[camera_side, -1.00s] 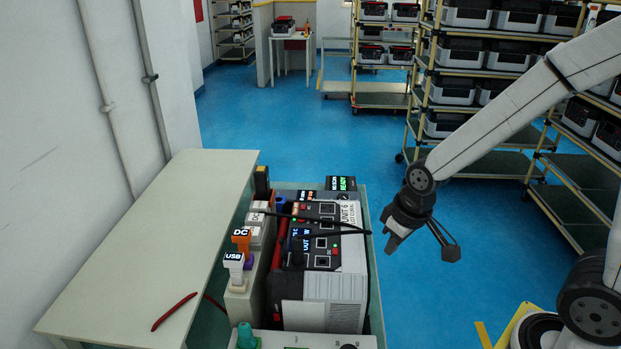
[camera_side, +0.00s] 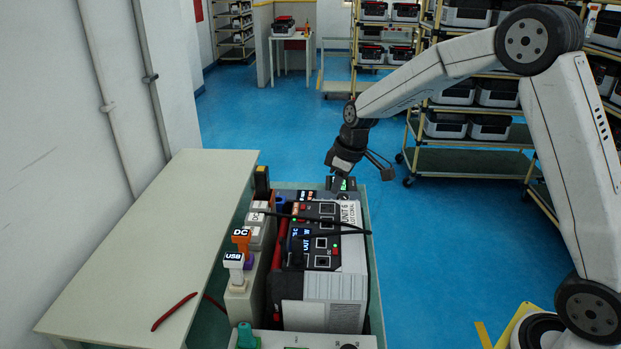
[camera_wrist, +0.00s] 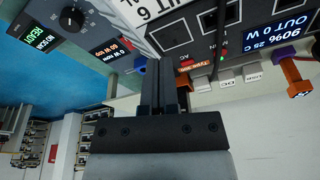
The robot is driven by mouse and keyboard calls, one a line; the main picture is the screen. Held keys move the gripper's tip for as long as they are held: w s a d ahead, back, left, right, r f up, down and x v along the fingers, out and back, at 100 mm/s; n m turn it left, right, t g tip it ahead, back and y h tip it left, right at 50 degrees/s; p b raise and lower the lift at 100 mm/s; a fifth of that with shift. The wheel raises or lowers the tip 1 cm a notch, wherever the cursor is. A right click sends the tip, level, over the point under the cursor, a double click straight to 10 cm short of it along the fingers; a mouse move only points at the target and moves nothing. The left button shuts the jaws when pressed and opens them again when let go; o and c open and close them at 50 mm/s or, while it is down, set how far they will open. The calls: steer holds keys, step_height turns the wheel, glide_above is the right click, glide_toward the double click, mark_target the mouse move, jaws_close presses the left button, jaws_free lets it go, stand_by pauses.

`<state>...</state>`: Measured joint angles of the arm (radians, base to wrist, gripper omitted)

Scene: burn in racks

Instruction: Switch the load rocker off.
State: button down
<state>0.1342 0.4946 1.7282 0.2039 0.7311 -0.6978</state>
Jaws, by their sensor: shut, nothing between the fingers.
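The power station labelled UNIT 6 (camera_side: 322,285) stands on the bench, its panel of sockets facing up in the side view. Its lit display (camera_wrist: 275,33) shows OUT 0 W in the wrist view. Behind it is a dark box with a green READY display (camera_side: 341,184); its knob (camera_wrist: 72,18) and orange-lit display (camera_wrist: 112,48) show in the wrist view. My gripper (camera_side: 332,188) is shut and empty, pointing down at that box. Its fingers (camera_wrist: 166,64) reach the panel's edge in the wrist view; contact cannot be told. I cannot make out the load rocker; the fingers may hide it.
A pale table (camera_side: 150,240) with a red cable (camera_side: 174,312) is at left.

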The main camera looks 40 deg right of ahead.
steer(key=w+d+n+y, duration=0.1)
steer(key=w+d+n, duration=0.3)
steer(key=w, duration=0.6)
steer(key=shift+w+d+r, duration=0.15)
steer(key=shift+w+d, duration=0.1)
steer(key=shift+w, duration=0.1)
steer(key=x, duration=1.3)
steer(key=shift+a+f, duration=0.1)
steer(key=shift+f, duration=0.4)
steer(key=shift+a+f+y, duration=0.1)
steer(key=shift+f+y, duration=0.1)
steer(key=shift+y, duration=0.1)
steer(key=shift+f, duration=0.1)
